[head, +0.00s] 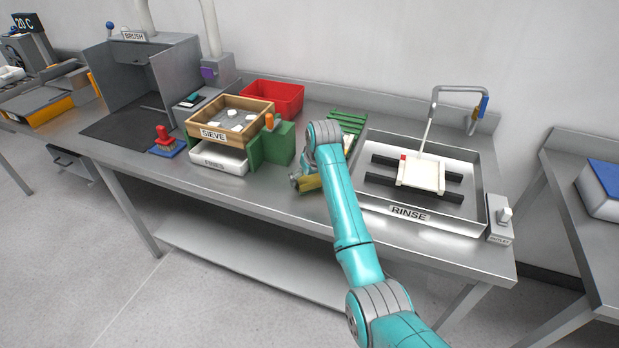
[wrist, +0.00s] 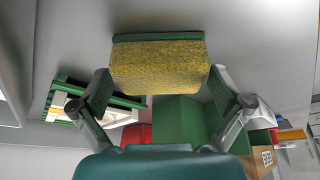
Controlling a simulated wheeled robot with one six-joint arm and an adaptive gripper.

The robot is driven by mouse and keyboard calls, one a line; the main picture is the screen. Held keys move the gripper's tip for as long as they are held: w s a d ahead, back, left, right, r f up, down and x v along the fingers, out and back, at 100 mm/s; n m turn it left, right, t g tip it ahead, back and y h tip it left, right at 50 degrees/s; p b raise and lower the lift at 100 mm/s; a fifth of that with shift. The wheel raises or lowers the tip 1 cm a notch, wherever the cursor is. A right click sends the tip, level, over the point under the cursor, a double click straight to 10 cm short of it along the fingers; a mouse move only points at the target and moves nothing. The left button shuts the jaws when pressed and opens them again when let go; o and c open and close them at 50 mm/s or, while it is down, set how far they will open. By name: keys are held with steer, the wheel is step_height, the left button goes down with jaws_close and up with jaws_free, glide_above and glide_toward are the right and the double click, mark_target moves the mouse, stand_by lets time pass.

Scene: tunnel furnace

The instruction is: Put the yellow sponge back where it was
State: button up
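The yellow sponge (wrist: 160,66) has a green scouring layer along its top edge in the wrist view. It sits between the two fingers of my gripper (wrist: 160,82), which press against its left and right ends. My arm hides part of the gripper there. I cannot tell whether the sponge touches the bench.
A green slatted rack (head: 347,121) stands behind my arm, partly hidden. The RINSE tray (head: 482,190) on the right holds a white piece (head: 421,176) on dark bars. A green block (head: 273,146), the wooden SIEVE box (head: 242,101) and a red bin (head: 280,94) stand left.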

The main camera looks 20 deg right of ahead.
steer(key=shift+r, duration=0.15)
steer(key=v, duration=1.2)
steer(key=shift+w, duration=0.1)
